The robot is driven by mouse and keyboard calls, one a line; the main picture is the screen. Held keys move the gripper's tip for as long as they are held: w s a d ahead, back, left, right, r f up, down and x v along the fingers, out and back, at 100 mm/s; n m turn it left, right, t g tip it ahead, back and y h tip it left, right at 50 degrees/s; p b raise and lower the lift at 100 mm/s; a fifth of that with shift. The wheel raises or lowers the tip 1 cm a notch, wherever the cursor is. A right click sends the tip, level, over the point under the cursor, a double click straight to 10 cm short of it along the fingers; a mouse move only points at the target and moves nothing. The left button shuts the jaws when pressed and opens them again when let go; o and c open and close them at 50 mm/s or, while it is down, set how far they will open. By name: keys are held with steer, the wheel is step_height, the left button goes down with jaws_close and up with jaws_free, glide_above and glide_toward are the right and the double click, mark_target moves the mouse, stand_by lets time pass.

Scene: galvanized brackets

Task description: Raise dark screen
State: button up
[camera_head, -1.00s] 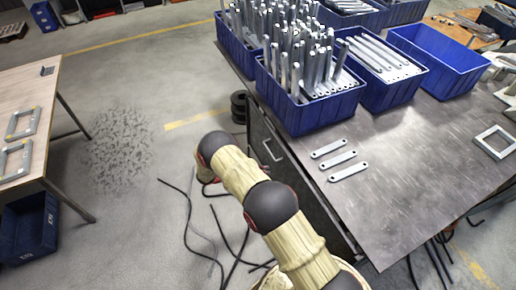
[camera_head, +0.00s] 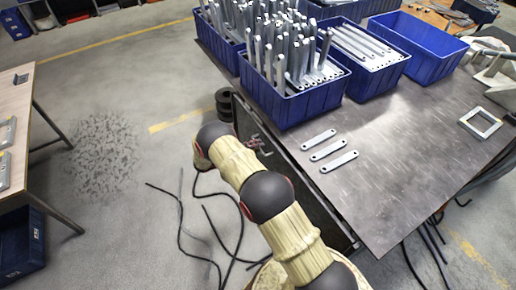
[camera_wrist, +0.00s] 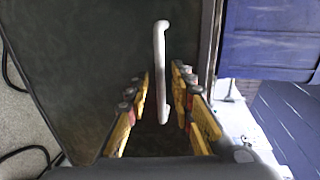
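The dark screen is the dark upright panel (camera_head: 305,190) on the side of the metal-topped bench. It fills the left and middle of the wrist view (camera_wrist: 75,60). A pale bar handle (camera_wrist: 160,65) stands on it, upright in the wrist view. My gripper (camera_wrist: 161,80) is open, with yellow fingers on both sides of the handle and gaps visible between fingers and bar. The handle's lower end is between the fingers. In the head view my gripper (camera_head: 257,145) is small, partly behind my arm, close to the panel's upper far part.
Blue bins (camera_head: 295,105) with metal brackets stand on the bench top (camera_head: 420,150). Several flat brackets (camera_head: 325,150) lie near its edge. Black cables (camera_head: 205,230) lie on the floor below my arm.

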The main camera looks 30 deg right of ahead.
steer(key=shift+d+f, duration=0.15)
steer(key=shift+d, duration=0.4)
jaws_close()
stand_by(0.6)
